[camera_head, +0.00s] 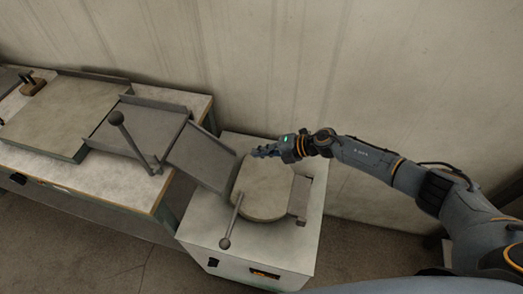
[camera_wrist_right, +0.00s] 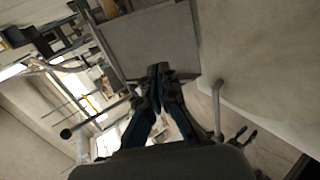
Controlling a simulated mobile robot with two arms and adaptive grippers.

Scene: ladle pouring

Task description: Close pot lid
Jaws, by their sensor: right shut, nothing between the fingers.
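The pot's lid is a flat, pale, round top (camera_head: 265,189) on the white cabinet in the head view. It lies flat, and no opening into the pot shows. A thin lever with a dark ball end (camera_head: 225,243) runs along its left front side. My right gripper (camera_head: 256,153) is shut and empty at the back edge of the lid. Whether it touches the lid cannot be told. In the right wrist view its fingers (camera_wrist_right: 157,78) are together, in front of a grey panel. My left gripper does not show in the head view.
A sloping grey chute (camera_head: 202,158) meets the pot's left side. A tilted grey tray (camera_head: 140,131) with an upright ball-ended lever stands on the bench to its left. A small block (camera_head: 299,200) sits right of the lid. The wall is close behind.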

